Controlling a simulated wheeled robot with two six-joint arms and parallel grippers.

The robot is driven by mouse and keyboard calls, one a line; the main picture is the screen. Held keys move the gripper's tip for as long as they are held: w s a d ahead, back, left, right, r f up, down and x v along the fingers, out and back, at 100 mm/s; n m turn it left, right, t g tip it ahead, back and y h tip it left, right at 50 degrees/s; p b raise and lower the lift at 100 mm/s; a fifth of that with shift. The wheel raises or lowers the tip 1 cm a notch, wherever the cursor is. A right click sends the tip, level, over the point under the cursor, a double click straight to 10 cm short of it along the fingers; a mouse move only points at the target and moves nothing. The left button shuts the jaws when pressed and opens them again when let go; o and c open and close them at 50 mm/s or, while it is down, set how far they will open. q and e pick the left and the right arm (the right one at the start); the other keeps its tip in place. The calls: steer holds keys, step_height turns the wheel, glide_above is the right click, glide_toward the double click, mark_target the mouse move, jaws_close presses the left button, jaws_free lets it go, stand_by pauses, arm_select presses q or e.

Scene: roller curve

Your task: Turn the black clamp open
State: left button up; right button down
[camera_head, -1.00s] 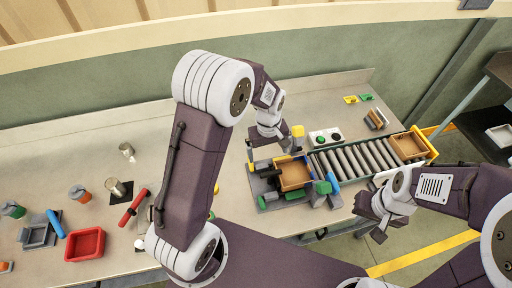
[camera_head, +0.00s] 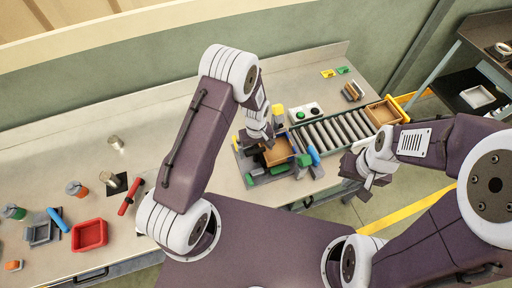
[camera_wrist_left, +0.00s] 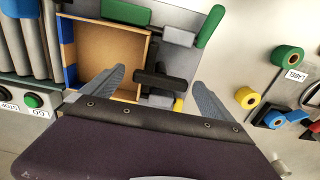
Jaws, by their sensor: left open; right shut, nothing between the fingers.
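The black clamp (camera_wrist_left: 160,80) is a dark T-shaped handle beside the open wooden box (camera_wrist_left: 92,45) on the grey fixture, seen in the left wrist view. My left gripper (camera_wrist_left: 158,78) is open, its two fingers on either side of the clamp in that picture; I cannot tell whether they touch it. In the head view my left gripper (camera_head: 262,142) is over the fixture next to the wooden box (camera_head: 278,150) and hides part of the clamp area. My right gripper (camera_head: 364,186) is shut and empty, in front of the roller conveyor.
Green clamps (camera_wrist_left: 128,12) sit on the fixture. The roller conveyor (camera_head: 335,130) leads to another wooden tray (camera_head: 384,113). A button box (camera_head: 306,113) stands behind the fixture. A red tray (camera_head: 90,236) and several small parts lie on the bench at left.

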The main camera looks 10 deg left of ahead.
arm_select(q)
steer(key=shift+a, duration=0.1)
steer(key=shift+a, duration=0.1)
steer(key=c, duration=1.4)
steer(key=shift+o, duration=0.2)
